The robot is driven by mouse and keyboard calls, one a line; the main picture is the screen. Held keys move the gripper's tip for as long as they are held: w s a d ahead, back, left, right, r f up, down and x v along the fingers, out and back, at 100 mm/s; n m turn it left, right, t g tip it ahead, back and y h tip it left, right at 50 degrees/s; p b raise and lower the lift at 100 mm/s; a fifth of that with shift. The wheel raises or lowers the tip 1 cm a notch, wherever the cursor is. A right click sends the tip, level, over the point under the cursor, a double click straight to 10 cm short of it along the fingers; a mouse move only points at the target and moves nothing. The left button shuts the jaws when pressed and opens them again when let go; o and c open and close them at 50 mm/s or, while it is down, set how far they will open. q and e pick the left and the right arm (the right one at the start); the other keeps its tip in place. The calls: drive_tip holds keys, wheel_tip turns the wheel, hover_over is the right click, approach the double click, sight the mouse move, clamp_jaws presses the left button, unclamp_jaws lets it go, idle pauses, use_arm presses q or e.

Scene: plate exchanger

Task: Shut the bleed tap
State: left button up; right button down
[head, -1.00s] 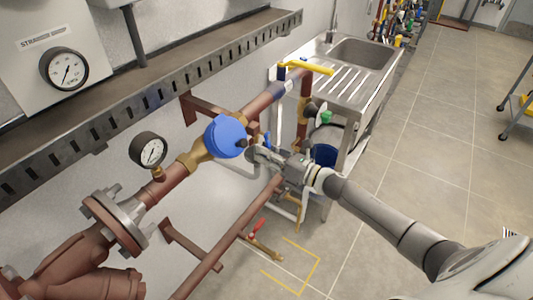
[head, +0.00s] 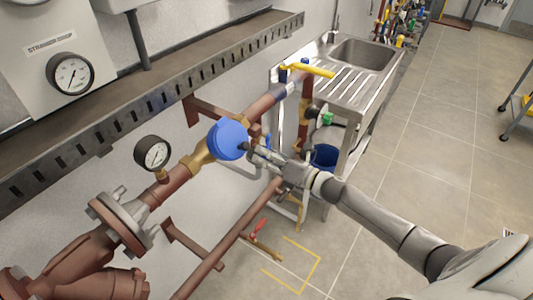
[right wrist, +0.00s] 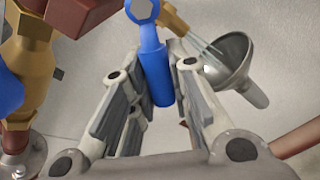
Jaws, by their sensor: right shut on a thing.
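The bleed tap's blue lever (right wrist: 157,70) hangs down between the fingers in the right wrist view. Its brass body (right wrist: 175,18) is at the top, beside the lever. Pale streaks run from the brass outlet toward a grey metal funnel (right wrist: 232,62). My right gripper (right wrist: 153,78) is shut on the blue lever, with one finger on each side. In the head view the right gripper (head: 262,156) is just right of the large blue cap (head: 229,140), and a small part of the blue lever (head: 267,140) shows above it. My left gripper is not in view.
The brown pipe (head: 174,182) with a pressure gauge (head: 153,153) runs close by on the left. A yellow lever (head: 310,69) is above, a red-handled tap (head: 258,229) below. A steel sink (head: 360,53) and blue bucket (head: 325,155) stand behind. The floor (head: 405,165) at right is clear.

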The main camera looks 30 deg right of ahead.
drive_tip(key=m, duration=0.1)
drive_tip(key=r+m+p, duration=0.1)
drive_tip(key=m, duration=0.1)
drive_tip(key=a+r+m+p, duration=0.1)
drive_tip(key=shift+s+a+r+m, duration=0.1)
drive_tip(key=shift+s+m, duration=0.2)
drive_tip(key=shift+s, duration=0.05)
drive_tip(key=m, duration=0.1)
drive_tip(key=r+m+p, duration=0.1)
drive_tip(key=m+p, duration=0.1)
drive_tip(key=shift+s+a+r, duration=0.1)
drive_tip(key=shift+a+r, duration=0.1)
drive_tip(key=shift+a, duration=0.05)
drive_tip(key=shift+r+m+p, duration=0.4)
drive_tip(key=shift+m+p, duration=0.15)
drive_tip(key=shift+m, duration=0.65)
drive_tip(key=c, duration=1.3)
unclamp_jaws()
drive_tip(key=shift+c, duration=0.2)
drive_tip(key=v, duration=0.8)
drive_tip(key=shift+f, duration=0.1)
